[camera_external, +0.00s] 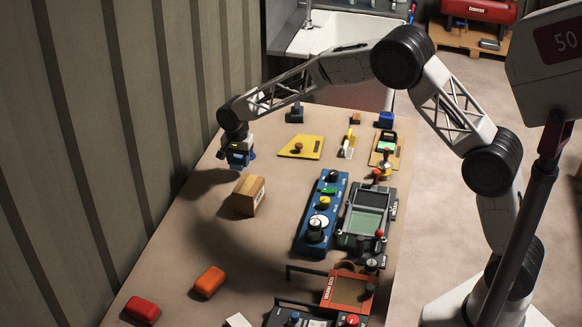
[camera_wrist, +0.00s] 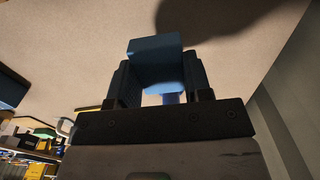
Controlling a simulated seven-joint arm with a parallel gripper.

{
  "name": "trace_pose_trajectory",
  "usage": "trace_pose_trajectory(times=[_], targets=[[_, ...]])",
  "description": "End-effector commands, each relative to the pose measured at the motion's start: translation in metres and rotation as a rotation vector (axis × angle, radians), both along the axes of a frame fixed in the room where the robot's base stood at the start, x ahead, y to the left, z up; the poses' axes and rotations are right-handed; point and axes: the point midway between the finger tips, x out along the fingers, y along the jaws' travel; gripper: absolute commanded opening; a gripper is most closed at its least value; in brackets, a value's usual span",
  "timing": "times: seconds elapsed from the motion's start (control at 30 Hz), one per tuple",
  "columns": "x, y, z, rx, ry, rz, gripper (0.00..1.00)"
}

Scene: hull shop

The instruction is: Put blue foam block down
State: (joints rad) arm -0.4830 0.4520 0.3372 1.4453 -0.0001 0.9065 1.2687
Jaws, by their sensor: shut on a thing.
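My gripper (camera_external: 237,148) is at the left side of the table, near the wall, pointing down. It is shut on the blue foam block (camera_external: 240,159), which shows below the fingers. In the wrist view the blue foam block (camera_wrist: 155,62) sits between the two dark fingers of my gripper (camera_wrist: 158,80) and sticks out past their tips. A dark shadow lies on the table beyond it. The block looks held above the tabletop, but the exact gap is hard to tell.
A cardboard box (camera_external: 248,195) stands just in front of my gripper. A blue control panel (camera_external: 321,212) and a grey device (camera_external: 368,216) lie to the right. A yellow plate (camera_external: 301,146) lies behind right. Orange (camera_external: 209,282) and red (camera_external: 142,309) blocks lie at front left, with bare table between.

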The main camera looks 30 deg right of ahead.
Motion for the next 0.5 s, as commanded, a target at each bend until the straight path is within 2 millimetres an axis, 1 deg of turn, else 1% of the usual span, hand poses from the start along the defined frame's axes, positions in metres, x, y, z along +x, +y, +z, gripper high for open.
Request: trace_pose_trajectory(times=[0.17, 0.4, 0.5], targets=[[0.0, 0.0, -0.006, -0.001, 0.001, 0.0, 0.23], [0.0, 0.0, -0.031, -0.001, 0.001, 0.0, 0.23], [0.0, 0.0, -0.036, -0.001, 0.001, 0.0, 0.23]])
